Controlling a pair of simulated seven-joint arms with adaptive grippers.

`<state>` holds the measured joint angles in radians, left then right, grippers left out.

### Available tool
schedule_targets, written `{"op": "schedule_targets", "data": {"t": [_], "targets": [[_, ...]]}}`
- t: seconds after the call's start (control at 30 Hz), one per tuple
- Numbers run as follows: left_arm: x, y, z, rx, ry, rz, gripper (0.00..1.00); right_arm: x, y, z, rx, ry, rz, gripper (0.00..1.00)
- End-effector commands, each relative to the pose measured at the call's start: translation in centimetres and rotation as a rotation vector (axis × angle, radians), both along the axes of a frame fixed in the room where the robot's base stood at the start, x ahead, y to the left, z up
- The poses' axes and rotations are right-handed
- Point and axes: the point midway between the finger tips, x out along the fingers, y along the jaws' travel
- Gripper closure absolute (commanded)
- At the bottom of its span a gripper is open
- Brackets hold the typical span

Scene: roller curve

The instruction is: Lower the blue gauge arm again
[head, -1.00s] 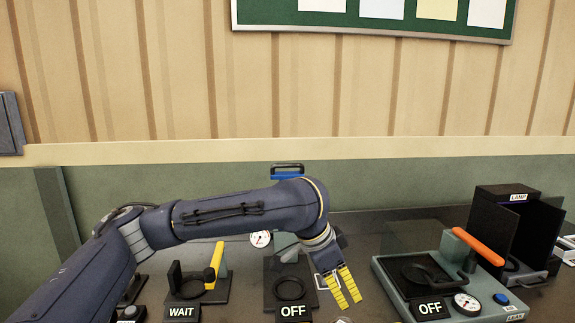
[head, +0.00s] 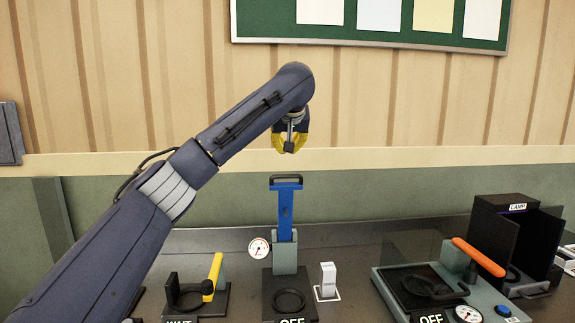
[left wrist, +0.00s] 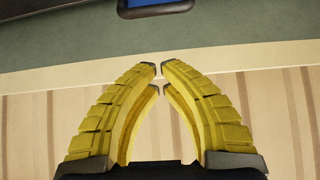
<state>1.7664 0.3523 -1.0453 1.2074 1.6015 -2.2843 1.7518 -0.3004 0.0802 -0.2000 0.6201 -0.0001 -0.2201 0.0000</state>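The blue gauge arm (head: 285,212) stands upright on its grey post at the back of the middle station, with a black loop handle (head: 286,179) on top. A small round dial (head: 259,248) is beside the post, and a black base with a ring (head: 289,301) lies in front. My left gripper (head: 289,148) is above the handle and apart from it. Its yellow fingertips (left wrist: 160,68) almost meet, with nothing between them. A black-framed blue part (left wrist: 157,6) shows at the top edge of the left wrist view. My right gripper is not in view.
A yellow-lever station (head: 214,273) stands at the left and a white switch (head: 327,280) just right of the middle station. At the right are an orange-handled station (head: 478,257) and a black lamp box (head: 508,235). The wall rises behind the bench.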

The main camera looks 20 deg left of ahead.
Motion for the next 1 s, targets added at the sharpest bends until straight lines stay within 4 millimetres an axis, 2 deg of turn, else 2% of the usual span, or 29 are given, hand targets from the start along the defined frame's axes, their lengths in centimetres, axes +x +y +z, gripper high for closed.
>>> {"op": "schedule_targets", "data": {"t": [0.17, 0.73, 1.0], "targets": [[1.0, 0.3, -1.3, -0.010, 0.001, 0.009, 1.00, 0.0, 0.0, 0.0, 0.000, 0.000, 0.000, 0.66], [6.5, 2.4, -7.2, -0.008, 0.001, 0.006, 1.00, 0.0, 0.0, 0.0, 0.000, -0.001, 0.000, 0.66], [4.7, 1.8, -7.3, -0.006, -0.002, 0.002, 1.00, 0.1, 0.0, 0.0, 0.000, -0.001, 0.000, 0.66]]}}
